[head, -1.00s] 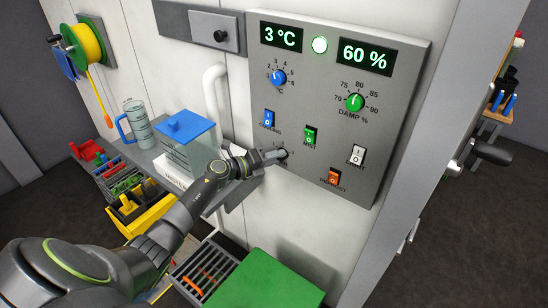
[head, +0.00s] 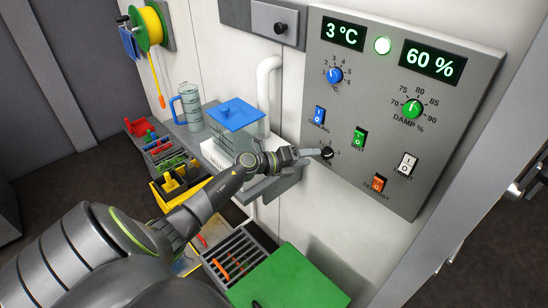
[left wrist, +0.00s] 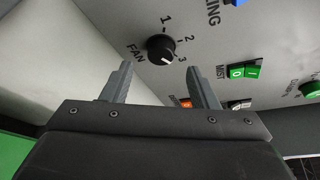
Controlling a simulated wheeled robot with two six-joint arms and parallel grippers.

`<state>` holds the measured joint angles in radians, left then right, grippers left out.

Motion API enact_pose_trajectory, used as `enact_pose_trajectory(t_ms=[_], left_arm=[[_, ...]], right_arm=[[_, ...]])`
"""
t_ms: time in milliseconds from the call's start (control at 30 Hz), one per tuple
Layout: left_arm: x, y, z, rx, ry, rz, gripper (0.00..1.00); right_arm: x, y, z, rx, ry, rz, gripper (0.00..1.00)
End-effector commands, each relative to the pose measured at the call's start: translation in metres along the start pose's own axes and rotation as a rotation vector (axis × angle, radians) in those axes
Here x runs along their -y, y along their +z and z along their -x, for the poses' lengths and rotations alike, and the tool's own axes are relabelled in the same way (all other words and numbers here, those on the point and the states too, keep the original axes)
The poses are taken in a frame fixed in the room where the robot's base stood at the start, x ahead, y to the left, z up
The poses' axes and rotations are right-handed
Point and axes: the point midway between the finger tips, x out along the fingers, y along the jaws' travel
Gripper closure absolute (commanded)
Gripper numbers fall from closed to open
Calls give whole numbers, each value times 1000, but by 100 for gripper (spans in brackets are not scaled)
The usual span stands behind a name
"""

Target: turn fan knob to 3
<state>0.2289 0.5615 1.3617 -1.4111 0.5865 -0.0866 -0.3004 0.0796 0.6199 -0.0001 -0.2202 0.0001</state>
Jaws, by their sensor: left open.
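The black fan knob (head: 327,154) sits low on the left of the grey control panel (head: 325,187). In the left wrist view the knob (left wrist: 161,49) shows whole, with "FAN" and the numbers 1, 2 and 3 around it. Its white mark points down and to the right in that view, toward the side of the 3. My left gripper (left wrist: 161,80) is open, its two fingers apart with the knob beyond and between their tips. In the head view the left gripper (head: 312,153) is close to the knob's left side. My right gripper is not in view.
Close around the knob are the blue cooling switch (head: 319,115), green mist switch (head: 359,137) and orange switch (head: 378,183). A blue-lidded container (head: 236,116) stands on the shelf at left.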

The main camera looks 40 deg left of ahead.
Motion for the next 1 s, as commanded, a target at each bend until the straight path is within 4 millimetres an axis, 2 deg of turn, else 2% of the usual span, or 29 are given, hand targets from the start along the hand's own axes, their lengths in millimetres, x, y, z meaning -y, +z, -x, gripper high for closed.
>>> enact_pose_trajectory(t_ms=[33,300,500,700,1000], left_arm=[[-3,-1,13,-2,4,-4,46],[-4,-3,75,-5,5,-4,46],[-4,-2,108,-4,4,-1,46],[-2,-1,125,-2,2,-1,46],[0,-1,129,-2,1,0,46]], right_arm=[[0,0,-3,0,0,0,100],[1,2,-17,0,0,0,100],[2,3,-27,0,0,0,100],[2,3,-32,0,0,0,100],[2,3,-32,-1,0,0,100]])
